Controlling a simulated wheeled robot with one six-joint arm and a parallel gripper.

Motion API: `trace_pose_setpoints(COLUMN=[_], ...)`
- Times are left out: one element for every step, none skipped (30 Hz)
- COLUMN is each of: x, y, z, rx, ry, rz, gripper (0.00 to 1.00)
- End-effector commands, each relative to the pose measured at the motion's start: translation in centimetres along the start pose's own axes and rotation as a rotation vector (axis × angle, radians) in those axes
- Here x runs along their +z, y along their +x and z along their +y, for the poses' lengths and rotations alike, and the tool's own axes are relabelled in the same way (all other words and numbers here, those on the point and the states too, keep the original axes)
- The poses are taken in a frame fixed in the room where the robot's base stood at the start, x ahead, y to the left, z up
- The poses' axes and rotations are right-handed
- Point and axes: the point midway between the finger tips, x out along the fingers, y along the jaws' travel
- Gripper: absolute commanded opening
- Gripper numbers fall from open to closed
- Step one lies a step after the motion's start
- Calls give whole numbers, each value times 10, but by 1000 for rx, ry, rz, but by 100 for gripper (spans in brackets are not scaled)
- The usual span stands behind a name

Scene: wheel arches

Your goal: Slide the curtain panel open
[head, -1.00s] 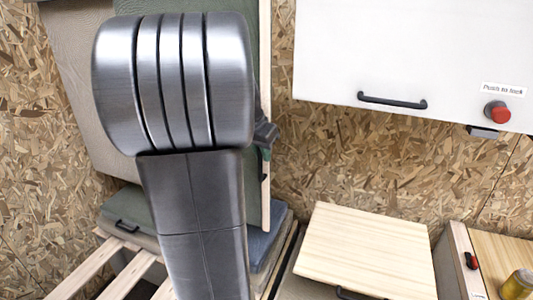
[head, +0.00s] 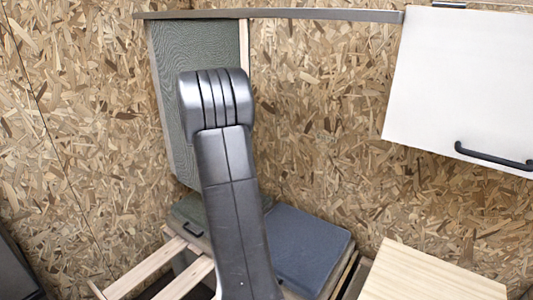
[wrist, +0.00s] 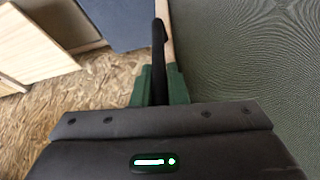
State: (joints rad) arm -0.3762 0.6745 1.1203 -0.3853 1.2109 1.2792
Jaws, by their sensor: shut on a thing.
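The curtain panel (head: 172,95) is a dark green textured sheet with a pale wooden edge, hanging under a grey rail (head: 300,14) at the rail's left end. In the wrist view the panel (wrist: 250,55) fills the right side. A black upright bar handle (wrist: 158,48) stands along its wooden edge. My gripper (wrist: 159,88) is shut on this handle, with a green fingertip on either side of it. In the head view my arm covers part of the panel and hides the handle and fingertips.
Below the panel are a blue-grey cushion (head: 308,245) and wooden slats (head: 150,272). A white cabinet (head: 465,85) with a black handle hangs at right. A pale wooden top (head: 425,278) lies below it. Bare chipboard wall (head: 315,120) lies between panel and cabinet.

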Motion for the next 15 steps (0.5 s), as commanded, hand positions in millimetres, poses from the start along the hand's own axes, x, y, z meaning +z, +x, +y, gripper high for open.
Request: trace_pose_setpoints(x=[2, 3, 4, 5, 7, 8, 9, 10, 11, 11, 12, 13, 14, 14, 14], y=[-5, -6, -6, -7, -7, -7, -7, -8, -7, -8, -8, -8, -8, -8, -8], z=[-16, -23, -31, -38, -43, -51, -56, -60, -65, -69, -72, -76, -78, -80, -82], rx=[-1, -1, 0, -1, 0, -1, 0, -1, -1, -1, -1, 0, 0, 0, 0], ry=[-3, -3, -2, -2, -3, -2, -2, -1, -1, 0, 0, 0, -1, -1, -1], rz=[-1, 0, -1, 0, -1, 0, -1, 0, 0, 0, 0, 0, 0, 0, 0], gripper=[0, 0, 0, 0, 0, 0, 0, 0, 0, 0, 0, 0, 0, 0, 0])
